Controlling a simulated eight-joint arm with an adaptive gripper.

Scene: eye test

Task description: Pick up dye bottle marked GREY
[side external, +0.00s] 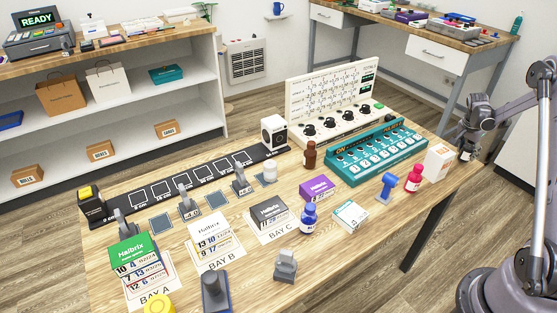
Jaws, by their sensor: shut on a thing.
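My gripper (468,143) is at the right, above the table's right end. It is shut on a small dark bottle (467,156) with a pale label, mostly hidden by the fingers. The label is too small to read, so I cannot tell whether it says GREY. A blue bottle (309,219) stands near the table's middle. A red bottle (413,180) stands left of and below my gripper. A brown bottle (311,156) and a small white jar (270,172) stand farther back.
A white box (438,162) stands near the table's right end, close to my gripper. A teal keypad panel (376,153), a blue stamp-like thing (388,187) and a white-teal box (350,216) stand left of it. BAY cards (153,294) lie at the front left. The table's front right is clear.

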